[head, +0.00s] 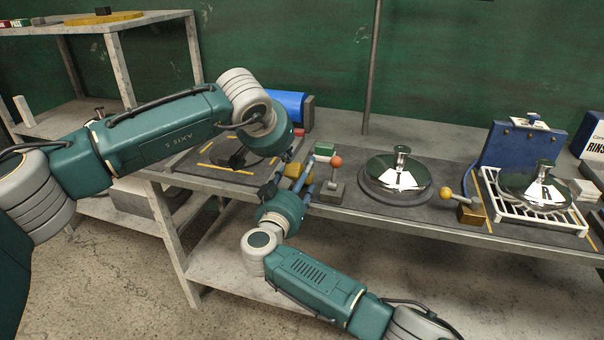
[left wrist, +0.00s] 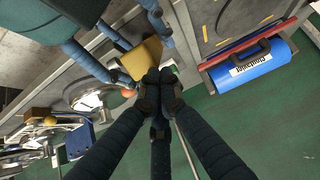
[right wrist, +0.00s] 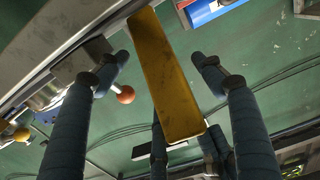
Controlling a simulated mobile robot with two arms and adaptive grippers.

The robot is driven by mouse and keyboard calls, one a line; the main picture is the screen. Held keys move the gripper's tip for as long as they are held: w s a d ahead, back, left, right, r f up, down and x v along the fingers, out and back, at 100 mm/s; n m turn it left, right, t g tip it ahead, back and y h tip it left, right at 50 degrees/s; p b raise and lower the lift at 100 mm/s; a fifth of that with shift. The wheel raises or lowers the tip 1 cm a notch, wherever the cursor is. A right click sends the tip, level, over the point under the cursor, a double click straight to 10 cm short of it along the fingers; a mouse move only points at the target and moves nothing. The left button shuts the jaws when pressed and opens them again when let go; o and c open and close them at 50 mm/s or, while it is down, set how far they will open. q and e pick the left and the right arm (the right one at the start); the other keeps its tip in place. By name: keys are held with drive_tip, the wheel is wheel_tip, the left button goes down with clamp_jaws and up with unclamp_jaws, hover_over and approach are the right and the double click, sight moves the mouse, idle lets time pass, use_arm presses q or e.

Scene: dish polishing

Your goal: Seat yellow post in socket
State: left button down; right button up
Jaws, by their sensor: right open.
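The yellow post (right wrist: 168,85) is a long worn yellow bar. In the right wrist view it stands between the spread fingers of my right gripper (right wrist: 165,72), with visible gaps on both sides. My left gripper (left wrist: 158,88) has its fingertips drawn together at the lower corner of the post (left wrist: 142,60) in the left wrist view, and appears shut on that end. In the head view the post (head: 297,171) shows small between both grippers, partly hidden by my left gripper (head: 287,162). I cannot make out the socket.
A red-ball lever on a grey base (head: 331,190) stands close right of the grippers. Farther right are a shiny domed lid (head: 396,180), a yellow-ball lever (head: 446,193) and a white rack (head: 520,212). A blue roll (head: 286,103) lies behind my left wrist.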

use_arm(q)
drive_tip(key=shift+f, duration=0.3)
use_arm(e)
drive_tip(key=shift+x, duration=0.75)
drive_tip(key=c, duration=1.5)
use_arm(q)
drive_tip(key=shift+r, duration=0.5)
use_arm(e)
drive_tip(key=shift+d, duration=0.1)
drive_tip(key=shift+c, duration=0.2)
use_arm(q)
drive_tip(key=shift+w+d+r, duration=0.1)
drive_tip(key=shift+w, duration=0.05)
use_arm(e)
drive_tip(key=shift+w+f, duration=0.15)
use_arm(q)
drive_tip(key=shift+r, duration=0.15)
